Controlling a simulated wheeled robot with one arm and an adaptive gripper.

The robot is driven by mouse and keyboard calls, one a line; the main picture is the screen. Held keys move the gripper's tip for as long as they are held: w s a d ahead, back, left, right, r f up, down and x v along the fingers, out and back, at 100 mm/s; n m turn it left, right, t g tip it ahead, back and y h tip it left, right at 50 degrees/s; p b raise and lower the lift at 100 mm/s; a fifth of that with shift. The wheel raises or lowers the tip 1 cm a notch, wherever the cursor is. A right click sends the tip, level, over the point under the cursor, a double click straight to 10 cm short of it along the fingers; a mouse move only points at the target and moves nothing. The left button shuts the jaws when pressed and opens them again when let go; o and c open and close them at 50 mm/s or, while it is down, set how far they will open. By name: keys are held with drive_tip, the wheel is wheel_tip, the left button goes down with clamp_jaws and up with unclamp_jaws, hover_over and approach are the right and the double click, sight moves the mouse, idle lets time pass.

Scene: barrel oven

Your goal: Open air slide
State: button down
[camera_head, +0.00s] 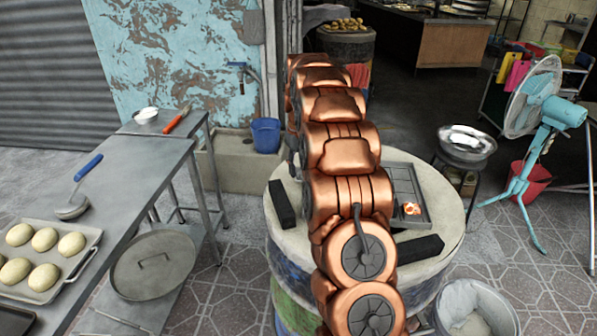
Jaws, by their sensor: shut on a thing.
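The barrel oven (440,205) stands in the middle, with a pale round top and a painted, worn side. A dark rectangular frame (424,212) is set in its top, and a small orange glow shows inside it. A black bar (282,205) lies on the top at the left, and another black bar (420,248) lies at the front right. My copper arm crosses the oven top and covers its middle. My gripper is hidden behind the arm. I cannot make out the air slide in this view.
A metal table (130,190) at the left carries a tray (75,270) of dough balls and a ladle (75,205). A bin (475,305) stands close at the oven's front right. A metal bowl (465,145) on a stand and a blue fan (540,115) are right. Tiled floor lies between.

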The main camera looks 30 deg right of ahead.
sight(299, 168)
drive_tip(key=shift+w+d, duration=0.35)
drive_tip(key=shift+w, duration=0.1)
drive_tip(key=c, duration=1)
unclamp_jaws()
drive_tip(key=shift+r, duration=0.1)
wheel_tip(299, 168, up, 12)
drive_tip(key=shift+f, duration=0.15)
drive_tip(key=shift+a, duration=0.1)
